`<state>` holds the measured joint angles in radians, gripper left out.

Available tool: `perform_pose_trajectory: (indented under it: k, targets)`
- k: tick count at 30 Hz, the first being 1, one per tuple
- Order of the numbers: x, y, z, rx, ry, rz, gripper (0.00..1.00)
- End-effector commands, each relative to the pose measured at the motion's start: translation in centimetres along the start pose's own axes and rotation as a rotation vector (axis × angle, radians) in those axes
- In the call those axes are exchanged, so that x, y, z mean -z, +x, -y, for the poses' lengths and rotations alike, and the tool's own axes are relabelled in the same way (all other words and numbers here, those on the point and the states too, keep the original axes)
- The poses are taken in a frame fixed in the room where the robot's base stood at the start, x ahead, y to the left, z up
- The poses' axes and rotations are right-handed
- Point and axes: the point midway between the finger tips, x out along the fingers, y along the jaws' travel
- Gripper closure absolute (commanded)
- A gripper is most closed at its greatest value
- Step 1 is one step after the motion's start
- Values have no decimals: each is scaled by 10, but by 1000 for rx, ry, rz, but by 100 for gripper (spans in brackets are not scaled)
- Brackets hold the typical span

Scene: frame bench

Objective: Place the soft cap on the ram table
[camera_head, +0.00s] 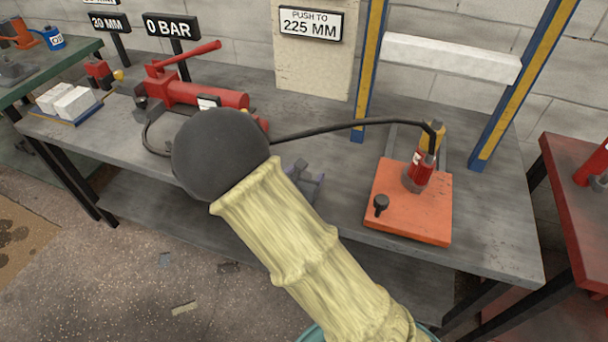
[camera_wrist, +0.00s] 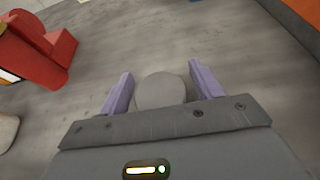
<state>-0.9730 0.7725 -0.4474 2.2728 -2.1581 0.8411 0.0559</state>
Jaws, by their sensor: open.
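In the wrist view, a pale grey, round-topped piece (camera_wrist: 160,90), which looks like the soft cap, stands on the grey bench between the fingers of my gripper (camera_wrist: 160,70). The fingers are apart, with a narrow gap on each side of the piece. In the head view my gripper (camera_head: 310,178) is low over the bench, mostly hidden behind my arm, and the piece is not visible. An orange plate (camera_head: 410,222) to its right carries a red cylinder (camera_head: 420,172), probably the ram, and a black knob-like piece (camera_head: 381,204). I cannot tell which surface is the ram table.
A red hand pump (camera_head: 205,95) stands left, with a black hose (camera_head: 330,127) running to the red cylinder. Blue and yellow frame posts (camera_head: 526,80) with a white crossbeam (camera_head: 450,58) rise behind. White blocks (camera_head: 75,103) lie far left. Bare bench lies around the gripper.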

Motion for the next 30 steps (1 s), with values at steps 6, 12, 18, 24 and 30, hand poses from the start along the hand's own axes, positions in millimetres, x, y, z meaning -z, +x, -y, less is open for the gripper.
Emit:
perform_pose_trajectory:
  k: [6, 12, 18, 24, 30]
  targets:
    - [-3, -6, -1, -2, 0, -1, 35]
    - [-4, -38, -1, -4, 1, -1, 35]
    - [-4, -78, -1, -4, 1, -1, 35]
    - [-4, -111, -1, -3, 1, 0, 35]
    - [-2, -122, 0, 0, -1, 0, 35]
